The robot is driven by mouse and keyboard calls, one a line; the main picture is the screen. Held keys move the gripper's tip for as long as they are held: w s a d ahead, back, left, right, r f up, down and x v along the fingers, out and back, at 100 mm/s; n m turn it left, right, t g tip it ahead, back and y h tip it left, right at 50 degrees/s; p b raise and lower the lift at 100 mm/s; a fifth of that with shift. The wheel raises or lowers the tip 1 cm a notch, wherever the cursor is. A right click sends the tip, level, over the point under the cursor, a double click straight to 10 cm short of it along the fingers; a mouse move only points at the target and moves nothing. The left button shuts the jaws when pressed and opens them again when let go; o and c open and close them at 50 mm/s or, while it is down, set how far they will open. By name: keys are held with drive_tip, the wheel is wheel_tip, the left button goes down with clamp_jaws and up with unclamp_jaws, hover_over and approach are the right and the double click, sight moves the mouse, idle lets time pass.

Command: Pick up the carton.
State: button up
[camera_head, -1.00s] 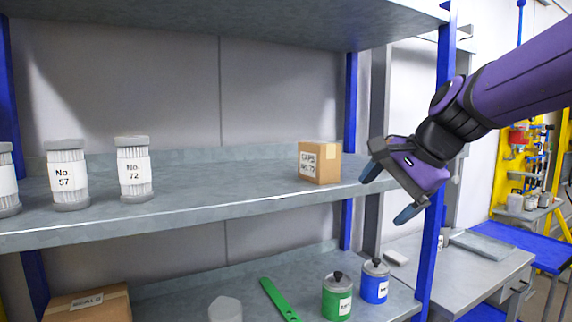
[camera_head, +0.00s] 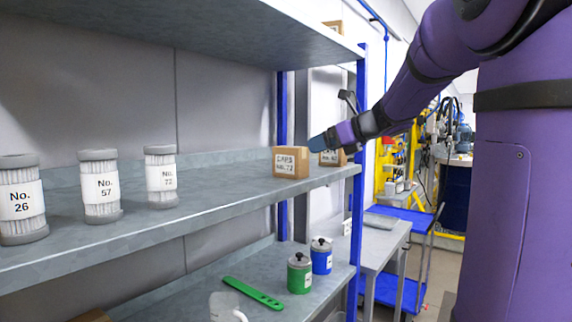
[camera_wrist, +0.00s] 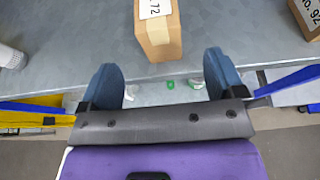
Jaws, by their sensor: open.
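A small brown carton (camera_head: 290,163) with a label reading "CAPS No. 72" stands upright on the middle shelf (camera_head: 225,196). My gripper (camera_head: 322,142) is at its right in the head view, with one blue finger plain and the other hard to make out. In the wrist view the carton (camera_wrist: 157,32) lies just beyond the two spread blue fingers of my gripper (camera_wrist: 164,72), roughly centred between them. The fingers are apart and hold nothing. I cannot tell the exact gap to the carton.
A second labelled carton (camera_head: 331,156) stands right of the first, partly hidden by my gripper; its edge shows in the wrist view (camera_wrist: 306,14). White canisters, including No. 72 (camera_head: 161,178), stand at left. A shelf above limits height. A blue post (camera_head: 357,200) stands at right.

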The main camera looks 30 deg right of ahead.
sight(295, 156)
drive_tip(key=x, duration=1)
drive_tip(key=shift+a+f, duration=0.1)
drive_tip(key=shift+a, duration=0.05)
drive_tip(key=shift+c, duration=0.2)
drive_tip(key=c, duration=1.1)
